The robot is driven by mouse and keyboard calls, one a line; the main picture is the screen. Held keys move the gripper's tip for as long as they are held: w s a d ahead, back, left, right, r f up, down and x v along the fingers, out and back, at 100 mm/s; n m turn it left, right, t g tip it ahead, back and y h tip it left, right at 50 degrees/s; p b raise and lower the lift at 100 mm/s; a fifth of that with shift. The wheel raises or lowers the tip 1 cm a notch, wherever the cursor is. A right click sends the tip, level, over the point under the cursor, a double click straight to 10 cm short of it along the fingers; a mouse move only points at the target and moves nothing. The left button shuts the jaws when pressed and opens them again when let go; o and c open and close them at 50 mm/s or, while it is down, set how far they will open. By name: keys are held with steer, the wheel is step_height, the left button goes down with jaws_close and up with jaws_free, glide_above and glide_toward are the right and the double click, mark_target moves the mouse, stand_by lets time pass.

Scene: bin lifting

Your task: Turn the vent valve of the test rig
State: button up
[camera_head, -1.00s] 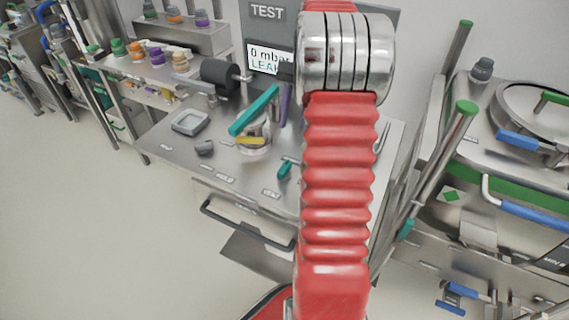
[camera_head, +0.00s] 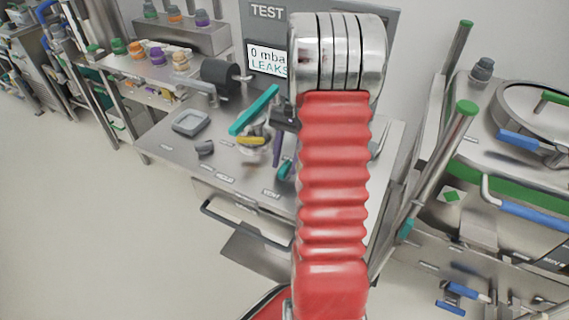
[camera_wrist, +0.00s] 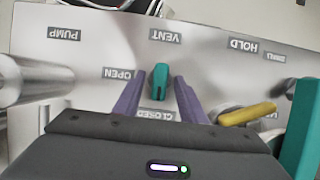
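The vent valve has a small teal handle (camera_wrist: 160,82), seen in the wrist view between the VENT label (camera_wrist: 165,36) and the CLOSED label (camera_wrist: 155,115). The OPEN label (camera_wrist: 122,73) is to its left. My gripper (camera_wrist: 157,82) is open, with one purple finger on each side of the handle and gaps visible. Whether the fingers are at the handle's height I cannot tell. In the head view the teal handle (camera_head: 285,170) is partly hidden by my red arm, and my gripper's purple finger shows just above it. The rig's display (camera_head: 267,61) reads "0 mbar" and "LEAKS", partly covered.
A yellow handle (camera_wrist: 246,114) and a large teal lever (camera_wrist: 302,128) stand right of my gripper in the wrist view. A metal cylinder (camera_wrist: 40,82) is at the left. In the head view, a grey tray (camera_head: 191,122) and a dark knob (camera_head: 205,148) lie on the bench's left.

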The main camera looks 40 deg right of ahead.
steer(key=shift+s+a+f, duration=0.1)
steer(key=shift+a+f, duration=0.05)
steer(key=shift+f, duration=0.2)
steer(key=shift+c, duration=0.4)
